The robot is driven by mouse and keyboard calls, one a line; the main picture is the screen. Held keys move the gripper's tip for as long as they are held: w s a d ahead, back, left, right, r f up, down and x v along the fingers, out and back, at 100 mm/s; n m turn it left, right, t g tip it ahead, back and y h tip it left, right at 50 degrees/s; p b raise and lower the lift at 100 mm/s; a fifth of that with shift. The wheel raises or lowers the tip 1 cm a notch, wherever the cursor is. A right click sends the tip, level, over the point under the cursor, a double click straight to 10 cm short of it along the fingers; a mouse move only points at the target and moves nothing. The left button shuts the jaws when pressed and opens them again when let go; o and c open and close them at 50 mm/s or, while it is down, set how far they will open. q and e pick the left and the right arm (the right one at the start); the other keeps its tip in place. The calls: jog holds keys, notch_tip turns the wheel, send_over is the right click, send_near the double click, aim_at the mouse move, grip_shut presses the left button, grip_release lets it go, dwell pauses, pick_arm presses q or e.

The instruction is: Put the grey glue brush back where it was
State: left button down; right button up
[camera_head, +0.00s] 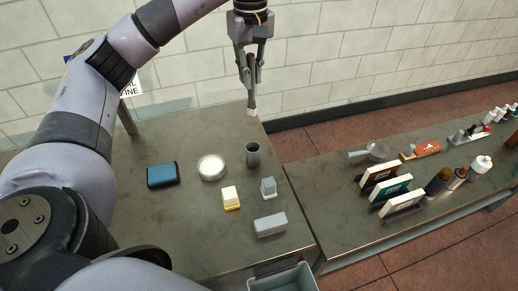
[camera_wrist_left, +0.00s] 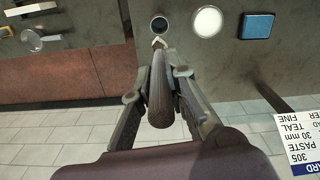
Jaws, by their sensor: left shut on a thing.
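My left gripper (camera_head: 252,84) is shut on the glue brush (camera_head: 252,104), which hangs upright with its pale tip down. In the head view the brush tip appears near the table's back right edge, above and apart from the grey cup (camera_head: 253,155). In the left wrist view the brush's dark handle (camera_wrist_left: 160,98) runs between the fingers, its tip pointing towards the cup (camera_wrist_left: 159,24). The cup stands upright, and no brush shows in it. My right gripper is not in view.
On the table (camera_head: 210,247) are a blue pad (camera_head: 163,175), a white round dish (camera_head: 211,167), a yellow block (camera_head: 230,198), a small grey block (camera_head: 268,188) and a grey brush-like block (camera_head: 270,225). A bin (camera_head: 284,280) stands in front. Boxes and bottles fill the right table.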

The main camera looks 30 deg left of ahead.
aim_at(252, 108)
pick_arm(q)
jog(key=f, duration=0.3)
jog(key=f+b, duration=0.1)
jog(key=f, duration=0.3)
jog(key=shift+s+d+f, duration=0.15)
jog(key=shift+s+f, duration=0.05)
jog(key=shift+f, duration=0.05)
notch_tip(252, 108, down, 12)
jog(key=p, duration=0.2)
jog(key=shift+w, duration=0.15)
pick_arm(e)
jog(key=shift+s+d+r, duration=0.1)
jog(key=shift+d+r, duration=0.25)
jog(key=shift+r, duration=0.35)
pick_arm(q)
jog(key=shift+f, duration=0.1)
jog(key=shift+f, duration=0.15)
jog(key=c, duration=1.6)
grip_release()
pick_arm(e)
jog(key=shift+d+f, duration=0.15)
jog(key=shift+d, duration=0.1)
